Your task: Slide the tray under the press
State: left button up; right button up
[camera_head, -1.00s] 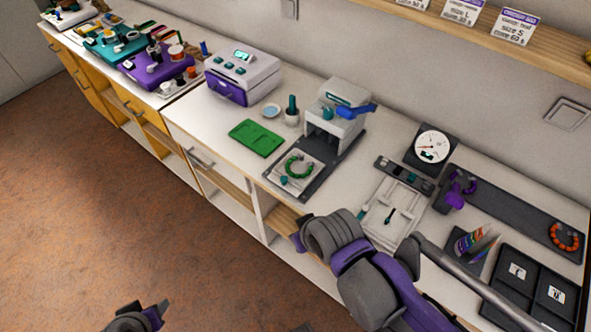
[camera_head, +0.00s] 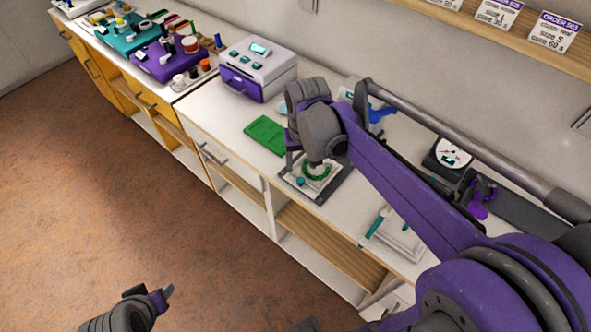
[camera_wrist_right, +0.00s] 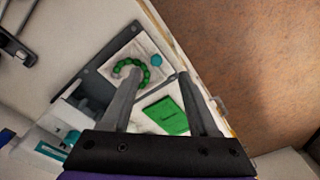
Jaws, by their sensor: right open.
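The pale square tray (camera_head: 324,184) lies on the dark base plate (camera_head: 338,189) of the press, at its front end. A ring of green beads (camera_head: 318,173) and a teal knob sit on the tray; the tray also shows in the right wrist view (camera_wrist_right: 137,48). The press is mostly hidden behind my right arm; its blue lever (camera_head: 381,115) shows. My right gripper (camera_wrist_right: 157,76) is open above the tray area, its fingers apart and empty. I cannot tell whether they touch the tray. My left gripper (camera_head: 162,298) hangs over the floor, away from the counter; its opening is unclear.
A green mat (camera_head: 265,135) lies left of the press. A white and purple machine (camera_head: 258,70) stands farther left. A dial gauge (camera_head: 453,155) and a white frame tray (camera_head: 398,238) lie to the right. The counter's front edge runs close to the press plate.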

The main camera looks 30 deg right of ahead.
aim_at(301, 180)
jog(key=shift+m+g, duration=0.4)
jog(key=w+f, duration=0.1)
jog(key=f, duration=0.2)
jog(key=d+f, duration=0.1)
jog(key=f, duration=0.3)
jog(key=w+f, duration=0.1)
jog(key=f, duration=0.3)
jog(key=shift+w+d+b, duration=0.15)
jog(key=shift+w+b, duration=0.2)
jog(key=shift+b, duration=0.05)
grip_shut()
dwell(0.6)
